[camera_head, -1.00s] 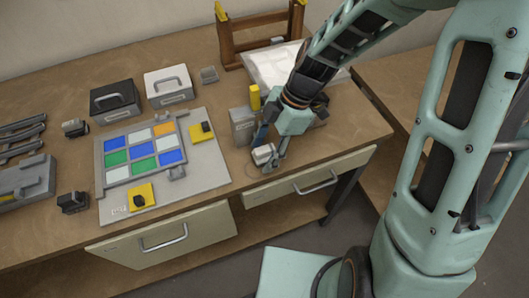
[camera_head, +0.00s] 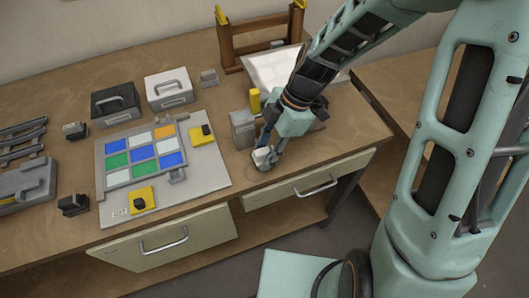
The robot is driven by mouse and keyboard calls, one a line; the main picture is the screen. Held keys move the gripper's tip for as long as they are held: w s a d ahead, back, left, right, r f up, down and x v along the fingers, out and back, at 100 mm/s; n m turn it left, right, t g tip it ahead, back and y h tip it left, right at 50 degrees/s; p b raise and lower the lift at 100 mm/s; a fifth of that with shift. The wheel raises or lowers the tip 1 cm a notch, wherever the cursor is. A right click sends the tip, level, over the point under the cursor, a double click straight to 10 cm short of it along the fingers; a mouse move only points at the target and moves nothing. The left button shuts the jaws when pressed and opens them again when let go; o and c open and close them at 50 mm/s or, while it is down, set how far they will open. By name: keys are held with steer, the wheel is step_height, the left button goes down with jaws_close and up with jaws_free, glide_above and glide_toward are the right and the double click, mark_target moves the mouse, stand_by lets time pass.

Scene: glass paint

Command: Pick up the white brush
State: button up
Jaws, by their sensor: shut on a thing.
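The small white thing, which looks like the white brush (camera_head: 261,155), is at the right part of the table near its front edge. My gripper (camera_head: 266,161) points down over it and is shut on it, with the fingers at its sides. The fingers hide part of it, and I cannot tell whether it touches the table. A grey box (camera_head: 242,130) stands just behind and left of my gripper, with a yellow thing (camera_head: 254,101) behind it.
A grey board (camera_head: 214,178) with a grid of coloured glass panes (camera_head: 143,153) lies to the left. A black box (camera_head: 115,102) and a white box (camera_head: 168,88) stand behind it. A wooden frame (camera_head: 232,56) and a white sheet (camera_head: 268,70) are at the back.

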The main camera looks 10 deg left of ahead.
mark_target(262, 154)
steer(key=r+p, duration=0.1)
steer(key=r, duration=0.1)
steer(key=r+p, duration=0.1)
steer(key=r, duration=0.1)
steer(key=shift+s+d+r+p, duration=0.1)
steer(key=shift+s+d+p, duration=0.1)
steer(key=shift+d+p, duration=0.15)
steer(key=s+d+r+p, duration=0.5)
steer(key=s+d+r, duration=0.3)
steer(key=d, duration=0.2)
steer(key=shift+s, duration=0.35)
steer(key=shift+r, duration=0.1)
